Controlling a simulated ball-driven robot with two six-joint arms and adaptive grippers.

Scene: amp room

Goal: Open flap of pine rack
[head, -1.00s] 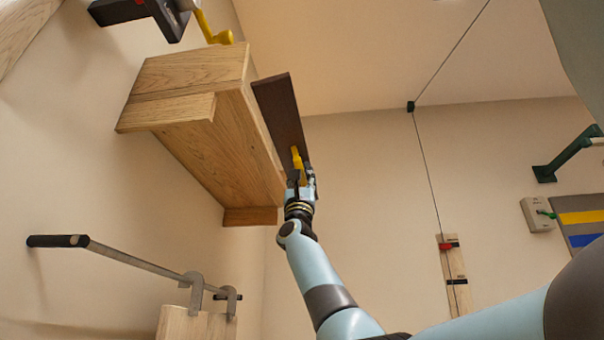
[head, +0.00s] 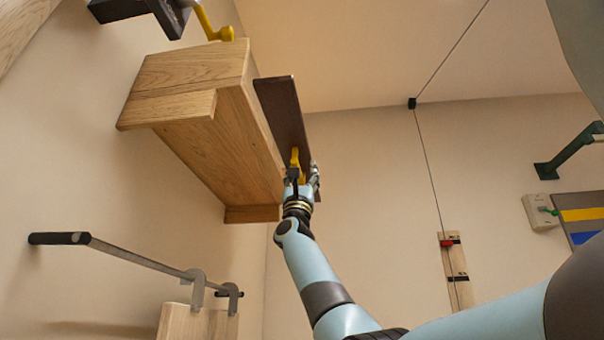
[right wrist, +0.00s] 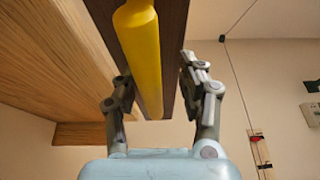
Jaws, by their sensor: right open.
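The pine rack (head: 205,135) is a light wooden box on the left wall. Its flap (head: 280,110) is a dark brown board at the box's right side, and a gap shows between the two. A yellow handle (head: 295,160) sits on the flap; in the right wrist view the handle (right wrist: 140,50) runs along the flap (right wrist: 172,40). My right gripper (head: 302,180) is at the flap's lower end. In the right wrist view its open fingers (right wrist: 160,85) stand either side of the handle and flap; whether they touch is unclear. My left gripper is out of view.
A metal rail (head: 140,257) with a dark grip runs below the rack. A yellow lever (head: 212,25) is above it. A thin cable (head: 424,165) hangs to the right, past a wooden strip (head: 457,270). The wall between flap and cable is clear.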

